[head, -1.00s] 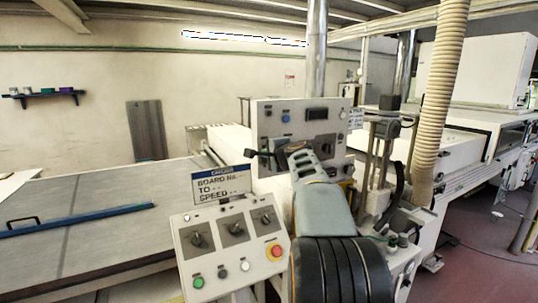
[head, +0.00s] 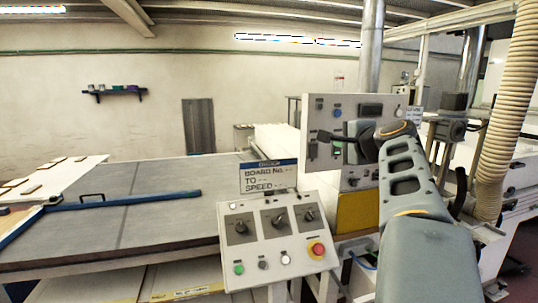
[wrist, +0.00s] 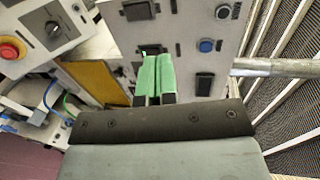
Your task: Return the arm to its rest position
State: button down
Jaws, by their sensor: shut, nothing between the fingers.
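My arm (head: 418,215) rises at the right of the head view and bends left at its top. My gripper (wrist: 155,76) shows in the wrist view as two green fingers, side by side and closed, with nothing between them. In the head view the end of the arm lies in front of the upright grey panel (head: 325,107). That panel, with its blue button (wrist: 206,46), is beyond the fingers in the wrist view. I cannot tell the exact gap between them.
A sloped control box (head: 258,222) with knobs and a red stop button (head: 317,250) stands left of my arm. A sign (head: 268,175) is behind it. A wide grey conveyor bed (head: 125,200) lies left. A ribbed hose (head: 505,120) hangs at right.

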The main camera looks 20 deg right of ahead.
jog(key=s+a+f+n+g+y, duration=0.1)
jog(key=a+f+n+g, duration=0.15)
jog(key=f, duration=0.65)
jog(key=s+a+f+n+g, duration=0.2)
jog(key=f+n+g, duration=0.2)
jog(key=f, duration=0.4)
jog(key=s+a+f+n+g, duration=0.1)
jog(key=s+a+f+n, duration=0.2)
jog(key=a+f+n, duration=0.1)
jog(key=s+a+f+n+g, duration=0.2)
jog(key=s+a+f+n, duration=0.2)
jog(key=a+f, duration=0.3)
jog(key=s+a+f+n+g+y, duration=0.1)
jog(key=s+a+f+n, duration=0.3)
jog(key=a, duration=0.5)
jog(key=shift+s+a+f+n+g, duration=0.2)
jog(key=shift+f+n+g, duration=0.25)
jog(key=shift+f, duration=0.35)
jog(key=shift+a, duration=0.1)
